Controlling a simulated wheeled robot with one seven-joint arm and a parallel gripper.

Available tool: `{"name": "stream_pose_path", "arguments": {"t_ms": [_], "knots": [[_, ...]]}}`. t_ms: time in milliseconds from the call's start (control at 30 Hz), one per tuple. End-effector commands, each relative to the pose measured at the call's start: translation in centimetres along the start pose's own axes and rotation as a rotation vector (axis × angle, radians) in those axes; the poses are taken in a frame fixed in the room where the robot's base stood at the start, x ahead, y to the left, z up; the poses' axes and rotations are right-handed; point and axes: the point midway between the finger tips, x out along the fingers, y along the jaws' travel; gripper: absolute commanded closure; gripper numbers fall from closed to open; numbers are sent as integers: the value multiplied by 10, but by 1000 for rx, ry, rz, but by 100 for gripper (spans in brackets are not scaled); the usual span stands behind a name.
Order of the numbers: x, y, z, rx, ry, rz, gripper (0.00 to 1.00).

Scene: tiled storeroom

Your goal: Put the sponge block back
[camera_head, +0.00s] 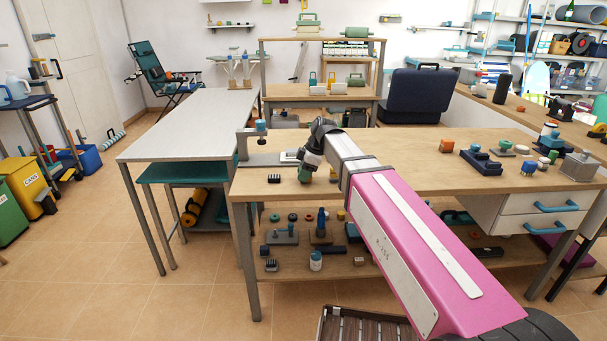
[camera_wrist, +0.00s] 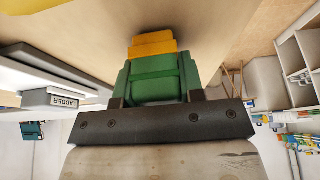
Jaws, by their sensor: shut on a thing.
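My gripper (camera_wrist: 156,72) is shut on a block, which I take to be the sponge block (camera_wrist: 153,46). The block's yellow-orange end shows in the wrist view beyond the green jaws. Where the green of the jaws ends and the block begins is hard to tell. In the head view my gripper (camera_head: 308,166) is over the left part of the wooden workbench (camera_head: 400,172); the arm hides part of it, and the block cannot be made out clearly there. I cannot tell whether the block touches the bench.
A vise-like fixture (camera_head: 258,142) stands at the bench's left end. The lower shelf (camera_head: 335,270) holds small parts.

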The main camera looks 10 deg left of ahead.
Motion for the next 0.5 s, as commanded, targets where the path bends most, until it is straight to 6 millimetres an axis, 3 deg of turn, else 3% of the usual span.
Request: {"name": "stream_pose_path", "arguments": {"t_ms": [367, 400, 467, 500], "knots": [[4, 0, 1, 0, 0, 1, 86], [4, 0, 1, -1, 0, 1, 55], [3, 0, 1, -1, 0, 1, 39], [3, 0, 1, -1, 0, 1, 39]]}}
